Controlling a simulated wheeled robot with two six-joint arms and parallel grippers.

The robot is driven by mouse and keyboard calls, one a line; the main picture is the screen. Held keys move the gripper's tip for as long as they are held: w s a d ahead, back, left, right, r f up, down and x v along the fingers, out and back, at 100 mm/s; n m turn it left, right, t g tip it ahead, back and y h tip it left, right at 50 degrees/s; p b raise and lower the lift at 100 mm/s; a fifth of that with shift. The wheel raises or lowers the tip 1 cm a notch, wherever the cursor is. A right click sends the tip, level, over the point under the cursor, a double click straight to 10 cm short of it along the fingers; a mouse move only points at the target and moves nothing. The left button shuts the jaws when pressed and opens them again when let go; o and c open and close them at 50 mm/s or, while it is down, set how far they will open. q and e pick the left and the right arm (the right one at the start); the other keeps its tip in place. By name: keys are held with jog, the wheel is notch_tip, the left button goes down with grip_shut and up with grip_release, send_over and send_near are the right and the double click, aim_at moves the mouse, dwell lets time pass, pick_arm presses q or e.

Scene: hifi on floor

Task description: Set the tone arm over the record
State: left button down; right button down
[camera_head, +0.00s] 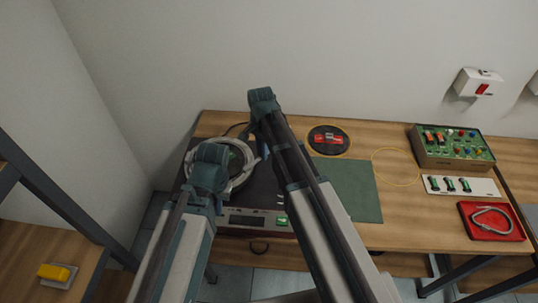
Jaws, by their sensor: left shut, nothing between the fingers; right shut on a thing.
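The record player's dark base (258,196) stands at the left of the wooden bench, with a display and a lit green button on its front. A pale ring (246,178) and a small green area (234,153) show on top, partly covered by my arms. I cannot make out the tone arm; my arms cross the place. My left arm's teal joint is in front of the ring's left side. My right arm reaches over the player's right side, its top joint near the bench's back edge. Both grippers are hidden behind my own arms.
A black disc with a red piece (329,140), a green mat (347,190) and a yellow loop (397,166) lie right of the player. Farther right are a circuit box (453,164), a white strip (461,187) and a red tray (508,234). A wall (340,60) stands behind.

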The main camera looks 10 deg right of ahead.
jog(key=shift+w+a+m, duration=0.3)
jog(key=shift+w+m, duration=0.25)
jog(key=shift+w+a+m, duration=0.25)
jog(key=shift+w+m, duration=0.25)
jog(key=shift+m, duration=0.05)
jog(key=c, duration=0.9)
grip_release()
jog(key=shift+o, duration=0.2)
pick_arm(q)
notch_tip(320, 180, up, 14)
jog(key=p, duration=1.3)
jog(key=shift+p, duration=0.4)
pick_arm(e)
notch_tip(320, 180, up, 14)
pick_arm(q)
jog(key=shift+f, duration=0.15)
pick_arm(e)
jog(key=shift+f, duration=0.2)
